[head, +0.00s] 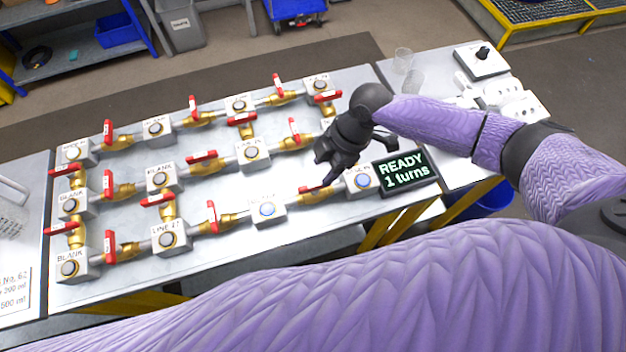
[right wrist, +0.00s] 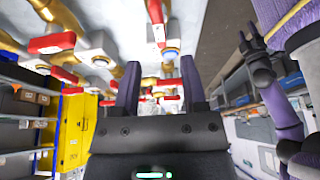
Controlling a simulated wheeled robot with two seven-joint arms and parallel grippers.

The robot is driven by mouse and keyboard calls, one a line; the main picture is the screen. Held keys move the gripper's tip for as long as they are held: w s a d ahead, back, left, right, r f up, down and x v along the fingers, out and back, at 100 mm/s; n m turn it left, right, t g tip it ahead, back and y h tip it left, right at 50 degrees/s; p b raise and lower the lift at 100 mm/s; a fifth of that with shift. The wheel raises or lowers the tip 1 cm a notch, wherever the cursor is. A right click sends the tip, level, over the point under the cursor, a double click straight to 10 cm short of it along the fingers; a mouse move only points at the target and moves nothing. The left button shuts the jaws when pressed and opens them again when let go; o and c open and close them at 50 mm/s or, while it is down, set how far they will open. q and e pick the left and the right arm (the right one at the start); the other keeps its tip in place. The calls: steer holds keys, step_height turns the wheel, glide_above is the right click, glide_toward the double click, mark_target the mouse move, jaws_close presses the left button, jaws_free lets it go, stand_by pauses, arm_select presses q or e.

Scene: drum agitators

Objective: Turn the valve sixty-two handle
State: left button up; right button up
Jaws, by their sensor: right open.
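Brass valves with red handles, several of them, stand in a pipe grid on a steel table. Their small tags are too small to read, so I cannot tell which is sixty-two. My right gripper (head: 326,172) points down just above a red handle (head: 316,189) on the front-row valve beside the display. In the right wrist view, my right gripper (right wrist: 160,82) has its two dark fingers apart, with red handles beyond them and nothing visibly held. My left gripper (right wrist: 257,58) shows at the right of that view, its jaws unclear.
A black display (head: 404,173) reads "READY 1 turns". A placard (head: 14,291) with "No. 62" lies at the left edge. Labelled blocks with round buttons join the pipes. Clear beakers (head: 402,60) and white devices (head: 500,92) stand on the right-hand table.

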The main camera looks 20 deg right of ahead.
mark_target(311, 185)
steer(key=b+x, duration=0.1)
steer(key=x, duration=0.5)
steer(key=shift+a+f, duration=0.1)
steer(key=shift+a, duration=0.05)
jaws_close()
